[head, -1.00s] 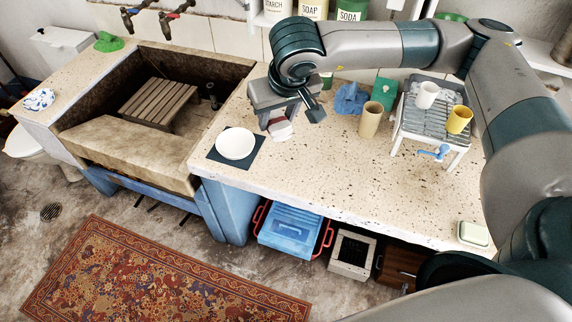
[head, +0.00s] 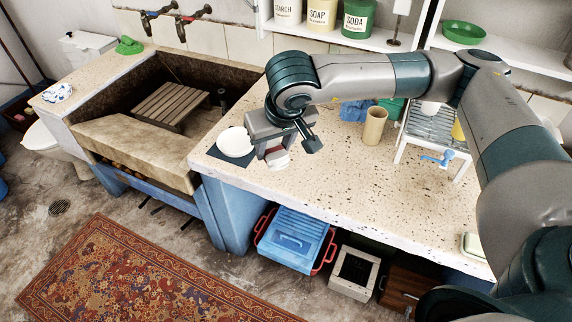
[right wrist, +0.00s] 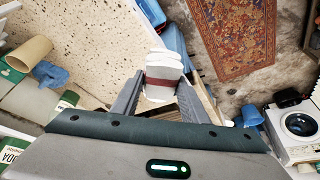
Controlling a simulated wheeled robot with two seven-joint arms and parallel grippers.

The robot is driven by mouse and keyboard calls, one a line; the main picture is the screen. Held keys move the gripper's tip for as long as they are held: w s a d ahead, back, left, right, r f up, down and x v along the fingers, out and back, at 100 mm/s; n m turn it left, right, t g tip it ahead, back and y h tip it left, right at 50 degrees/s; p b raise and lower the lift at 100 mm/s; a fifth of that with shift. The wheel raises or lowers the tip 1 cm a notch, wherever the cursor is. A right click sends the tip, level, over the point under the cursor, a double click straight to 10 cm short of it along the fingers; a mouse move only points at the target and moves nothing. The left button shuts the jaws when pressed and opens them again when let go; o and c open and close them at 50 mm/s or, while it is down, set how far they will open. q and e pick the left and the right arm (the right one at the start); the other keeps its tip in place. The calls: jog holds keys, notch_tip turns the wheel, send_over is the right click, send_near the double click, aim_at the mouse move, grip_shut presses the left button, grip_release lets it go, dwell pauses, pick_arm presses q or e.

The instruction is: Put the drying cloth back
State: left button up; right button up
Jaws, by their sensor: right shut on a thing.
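My right gripper (head: 284,150) is shut on a folded white cloth (head: 278,158) with a dark red band, which I take as the drying cloth. The gripper and cloth are over the counter, just right of a white plate (head: 236,142) on a dark mat. In the right wrist view, the cloth (right wrist: 163,70) sits between the two fingers (right wrist: 160,92), its band across the middle. The arm hides part of the cloth in the head view, and I cannot tell whether it touches the counter. My left gripper is not in view.
A tan cup (head: 374,127) and a crumpled blue cloth (head: 355,110) stand behind and right of the gripper. A white rack (head: 430,128) with cups is farther right. The stone trough (head: 130,139) lies left. The front-middle counter (head: 345,190) is clear.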

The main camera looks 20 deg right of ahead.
pick_arm(q)
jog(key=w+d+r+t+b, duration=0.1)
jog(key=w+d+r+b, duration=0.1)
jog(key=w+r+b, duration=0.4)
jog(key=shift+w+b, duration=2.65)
jog(key=shift+b, duration=4.25)
